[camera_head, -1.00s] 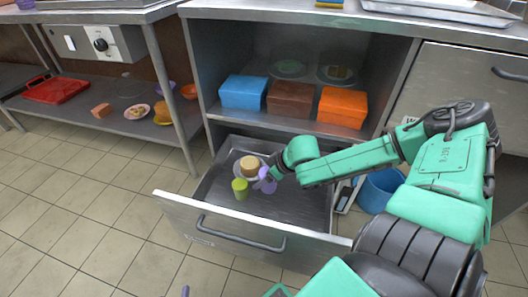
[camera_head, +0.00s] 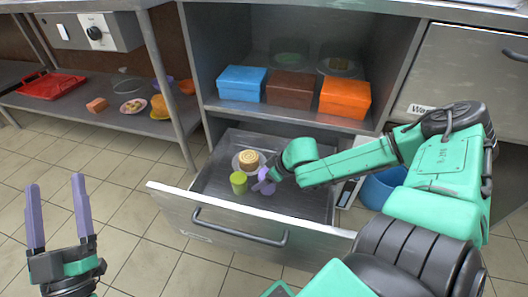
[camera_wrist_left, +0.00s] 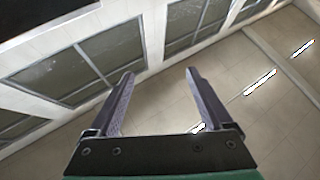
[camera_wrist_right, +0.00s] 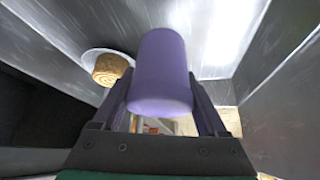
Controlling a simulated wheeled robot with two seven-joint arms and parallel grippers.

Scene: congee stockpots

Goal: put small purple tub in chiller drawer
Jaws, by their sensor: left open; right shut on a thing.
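The small purple tub (camera_wrist_right: 160,75) is between the fingers of my right gripper (camera_wrist_right: 162,105), which is shut on it. In the head view the tub (camera_head: 266,188) is low inside the open chiller drawer (camera_head: 250,225); I cannot tell whether it touches the drawer floor. My right gripper (camera_head: 265,177) reaches into the drawer from the right. My left gripper (camera_head: 57,210) is open and empty, raised left of the drawer front. Its two fingers (camera_wrist_left: 158,100) also show apart and empty in the left wrist view.
In the drawer, a green cup (camera_head: 239,182) stands left of the tub, and a rolled cake (camera_head: 249,158) sits on a plate behind. Blue (camera_head: 242,83), brown (camera_head: 290,90) and orange (camera_head: 345,97) boxes stand on the shelf above. A blue bucket (camera_head: 383,188) is right of the drawer.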

